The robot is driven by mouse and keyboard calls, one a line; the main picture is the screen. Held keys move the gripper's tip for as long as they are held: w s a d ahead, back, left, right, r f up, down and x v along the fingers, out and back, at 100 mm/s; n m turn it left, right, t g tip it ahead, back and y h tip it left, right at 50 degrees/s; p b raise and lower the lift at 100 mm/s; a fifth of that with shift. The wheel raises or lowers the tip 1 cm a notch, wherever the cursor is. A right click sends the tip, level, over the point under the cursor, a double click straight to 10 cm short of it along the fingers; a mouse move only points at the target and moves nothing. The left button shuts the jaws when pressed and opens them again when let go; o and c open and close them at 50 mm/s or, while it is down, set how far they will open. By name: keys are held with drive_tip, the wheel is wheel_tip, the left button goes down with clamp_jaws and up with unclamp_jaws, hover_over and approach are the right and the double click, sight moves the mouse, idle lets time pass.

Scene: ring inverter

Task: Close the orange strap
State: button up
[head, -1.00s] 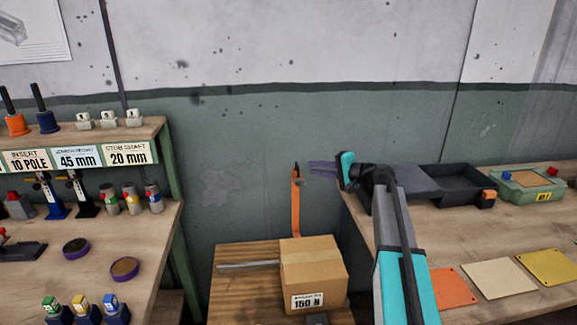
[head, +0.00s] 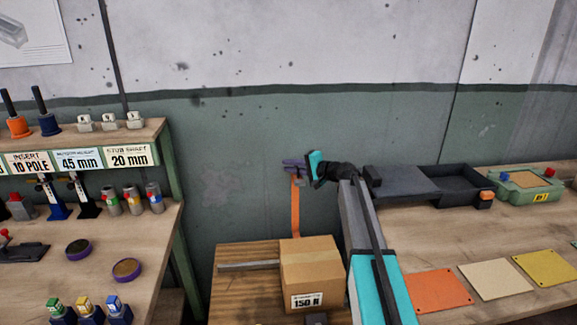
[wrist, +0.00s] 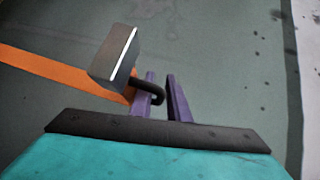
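The orange strap (head: 296,210) stands up behind the cardboard box, its top end beside my gripper. In the wrist view the strap (wrist: 50,73) runs in from the left to a grey metal block (wrist: 116,55) with a black hook (wrist: 152,92). My gripper (head: 289,167) is at the strap's top end. Its two purple fingers also show in the wrist view (wrist: 165,90), with a gap between them. The hook overlaps the left finger and its curved end reaches toward the gap. I cannot tell whether they touch.
The cardboard box (head: 312,270) sits on a low wooden stand (head: 240,290) with a grey bar. A left bench (head: 150,222) holds tools and several cylinders. The right bench (head: 420,250) holds a dark tray (head: 465,188) and coloured plates. The wall is close behind the strap.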

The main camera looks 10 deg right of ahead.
drive_tip(key=shift+w+a+f, duration=0.1)
drive_tip(key=shift+w+a, duration=0.15)
clamp_jaws()
idle(1.4)
